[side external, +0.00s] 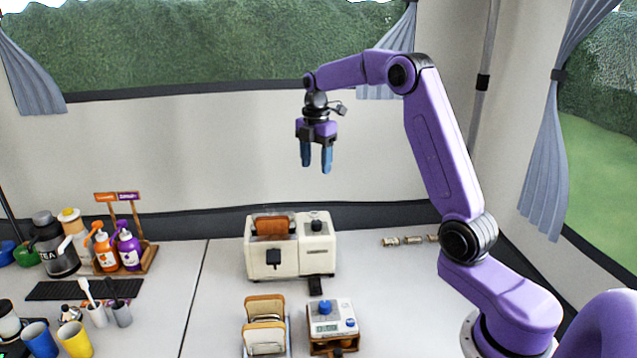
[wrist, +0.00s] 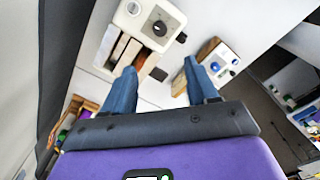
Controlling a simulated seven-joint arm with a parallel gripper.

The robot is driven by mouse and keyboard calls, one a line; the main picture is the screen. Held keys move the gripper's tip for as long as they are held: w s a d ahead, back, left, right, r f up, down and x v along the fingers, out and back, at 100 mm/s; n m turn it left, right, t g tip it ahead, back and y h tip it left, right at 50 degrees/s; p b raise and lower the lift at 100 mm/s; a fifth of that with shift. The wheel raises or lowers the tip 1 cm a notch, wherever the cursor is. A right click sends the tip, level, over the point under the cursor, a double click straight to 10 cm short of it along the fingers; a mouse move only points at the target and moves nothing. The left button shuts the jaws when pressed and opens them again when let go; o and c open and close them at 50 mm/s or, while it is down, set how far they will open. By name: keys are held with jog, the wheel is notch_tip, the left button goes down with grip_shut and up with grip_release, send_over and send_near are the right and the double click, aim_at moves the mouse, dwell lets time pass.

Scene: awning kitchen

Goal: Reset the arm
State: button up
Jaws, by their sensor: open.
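My purple arm is raised above the table, and my gripper (side external: 317,168) hangs from it with its fingers pointing down. The two blue fingers are apart with nothing between them. My gripper is well above and slightly right of the toaster's middle in the side view, touching nothing. In the wrist view the blue fingers (wrist: 160,78) also show apart, with the table far below.
A cream toaster (side external: 262,262) with a brown slice in its slot stands below. In front are a bread rack (side external: 265,335) and a timer box (side external: 332,318). Bottles (side external: 130,250) and cups (side external: 72,338) stand at left. Small wrapped items (side external: 412,240) lie at right.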

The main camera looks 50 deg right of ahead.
jog(key=s+a+m, duration=0.1)
jog(key=s+a, duration=0.6)
jog(key=a, duration=0.3)
jog(key=s+a+m, duration=0.1)
jog(key=s+a, duration=0.6)
jog(key=a, duration=0.2)
jog(key=s+f+m, duration=0.1)
jog(key=s+f, duration=0.1)
jog(key=s, duration=0.9)
jog(key=s+a+f+m, duration=0.1)
jog(key=s+f+m, duration=0.1)
jog(key=s, duration=1)
jog(key=shift+s+a+f+m, duration=0.15)
jog(key=shift+s+a+m, duration=0.1)
jog(key=shift+m, duration=0.05)
